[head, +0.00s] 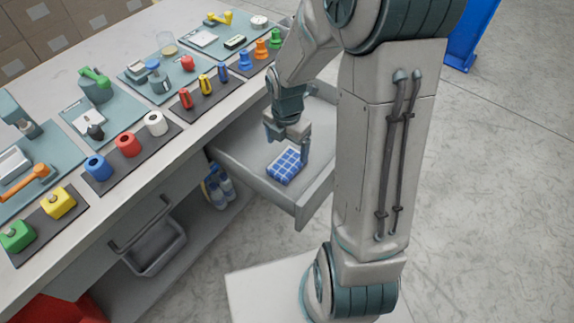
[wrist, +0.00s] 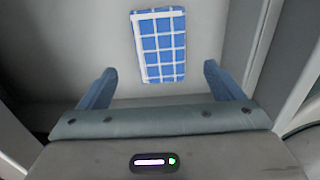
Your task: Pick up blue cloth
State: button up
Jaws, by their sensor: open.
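The blue cloth (head: 285,166) has a white check pattern and lies folded on the floor of the open drawer (head: 248,157). In the wrist view, the cloth (wrist: 159,46) shows ahead of the fingertips, centred a little left of the gap's middle. My gripper (head: 288,137) is inside the drawer's outline, above the cloth. Its two blue-grey fingers (wrist: 157,80) are spread apart with nothing between them. The gripper looks apart from the cloth, but the exact height cannot be told.
Drawer walls stand around the cloth on all sides. The worktop (head: 165,120) above carries several blocks, rings and tools on mats. Bottles (head: 218,187) stand on a shelf below. A blue bin (head: 470,32) stands at the upper right. The floor to the right is clear.

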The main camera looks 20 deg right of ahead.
aim_at(287, 162)
jog(key=shift+f+b, duration=0.55)
jog(key=shift+f, duration=3.05)
jog(key=c, duration=1.1)
